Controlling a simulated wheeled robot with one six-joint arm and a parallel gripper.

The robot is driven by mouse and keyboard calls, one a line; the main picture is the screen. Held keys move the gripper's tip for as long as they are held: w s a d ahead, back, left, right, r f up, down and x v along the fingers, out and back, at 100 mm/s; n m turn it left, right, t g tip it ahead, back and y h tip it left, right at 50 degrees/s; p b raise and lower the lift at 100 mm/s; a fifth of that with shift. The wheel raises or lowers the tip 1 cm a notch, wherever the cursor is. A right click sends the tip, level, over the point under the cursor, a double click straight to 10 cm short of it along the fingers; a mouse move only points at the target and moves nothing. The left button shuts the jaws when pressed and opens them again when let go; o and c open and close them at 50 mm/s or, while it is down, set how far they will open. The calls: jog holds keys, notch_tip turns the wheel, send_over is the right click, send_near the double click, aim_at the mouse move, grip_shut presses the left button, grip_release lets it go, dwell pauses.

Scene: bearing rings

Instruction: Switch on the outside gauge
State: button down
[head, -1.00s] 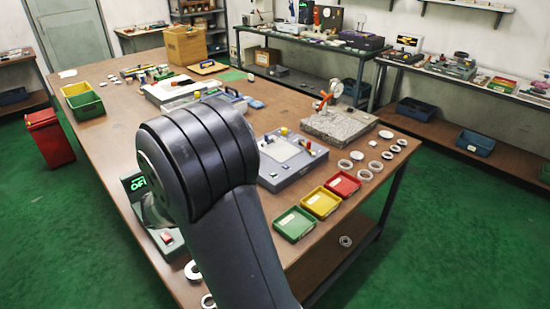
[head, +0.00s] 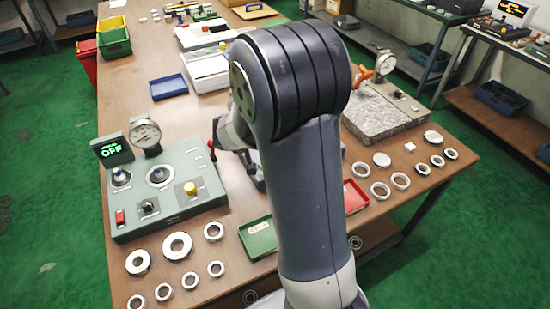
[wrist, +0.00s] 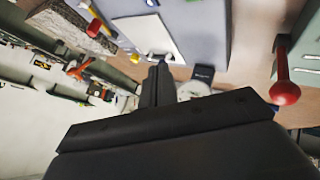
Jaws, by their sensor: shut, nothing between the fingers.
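A grey-green gauge box (head: 180,212) stands at the left of the table in the head view. Its small display (head: 112,150) reads OFF in green, and a round dial gauge (head: 145,132) stands beside it. On its top are a red rocker (head: 120,217), a black toggle (head: 148,206), a yellow button (head: 190,188) and dark posts. A red-knobbed lever (head: 211,150) is at its right side; a red-knobbed lever (wrist: 284,92) also shows at the right in the wrist view. My gripper (wrist: 160,72) is shut and empty in the wrist view; my arm hides it in the head view.
Metal rings (head: 177,246) lie in front of the box, with more rings (head: 400,180) at the right. A second dial gauge (head: 386,62) stands on a granite block (head: 385,112). A green tray (head: 260,238) and a red tray (head: 355,196) flank my arm. A blue tray (head: 169,87) lies behind.

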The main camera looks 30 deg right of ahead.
dwell(0.4)
notch_tip(320, 180, down, 7)
jog(key=b, duration=0.4)
jog(key=shift+a+f, duration=0.1)
jog(key=shift+f+b, duration=0.8)
jog(key=shift+b, duration=0.35)
jog(key=shift+f+b, duration=0.2)
jog(key=shift+b, duration=0.15)
dwell(0.9)
jog(key=shift+f+b, duration=0.25)
jog(key=shift+b, duration=0.3)
jog(key=shift+f+b, duration=0.3)
jog(key=shift+b, duration=0.25)
dwell(0.5)
dwell(0.4)
jog(key=shift+r, duration=0.75)
jog(key=shift+p, duration=0.3)
